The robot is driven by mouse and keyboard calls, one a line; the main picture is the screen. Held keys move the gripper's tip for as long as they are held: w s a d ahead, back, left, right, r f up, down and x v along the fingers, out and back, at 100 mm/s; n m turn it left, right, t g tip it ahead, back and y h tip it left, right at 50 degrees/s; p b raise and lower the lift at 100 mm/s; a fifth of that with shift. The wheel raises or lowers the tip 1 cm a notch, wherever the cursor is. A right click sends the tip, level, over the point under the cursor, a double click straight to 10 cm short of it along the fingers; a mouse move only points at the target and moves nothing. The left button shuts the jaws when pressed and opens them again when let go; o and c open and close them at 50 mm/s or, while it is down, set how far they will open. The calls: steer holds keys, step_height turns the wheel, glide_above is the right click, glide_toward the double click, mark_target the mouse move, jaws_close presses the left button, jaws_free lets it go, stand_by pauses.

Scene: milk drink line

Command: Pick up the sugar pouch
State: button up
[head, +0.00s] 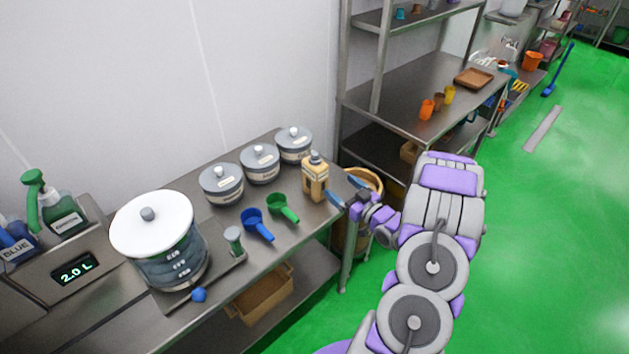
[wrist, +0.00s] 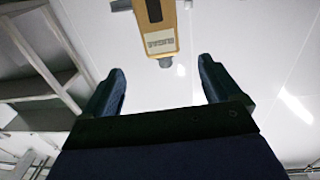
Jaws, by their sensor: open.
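A tan pouch (head: 313,181) with a dark label and a grey cap stands upright near the right end of the steel counter; I take it for the sugar pouch. In the wrist view the pouch (wrist: 155,35) shows at the top, cut off by the frame edge, beyond the fingertips. My gripper (head: 344,190) is just right of the pouch at the counter's right end, apart from it. In the wrist view my gripper (wrist: 161,82) has its two blue fingers spread with nothing between them.
Three lidded canisters, one of them the nearest canister (head: 221,184), stand left of the pouch. A green scoop (head: 282,207) and a blue scoop (head: 256,223) lie in front. A large dispenser (head: 160,250) stands further left. A metal shelf (head: 420,90) is behind my arm.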

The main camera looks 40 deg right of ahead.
mark_target(324, 173)
steer(key=w+b, duration=0.1)
steer(key=w, duration=0.7)
steer(key=shift+w+a+b, duration=0.1)
steer(key=shift+w+b, duration=0.9)
steer(key=shift+w, duration=1.65)
jaws_close()
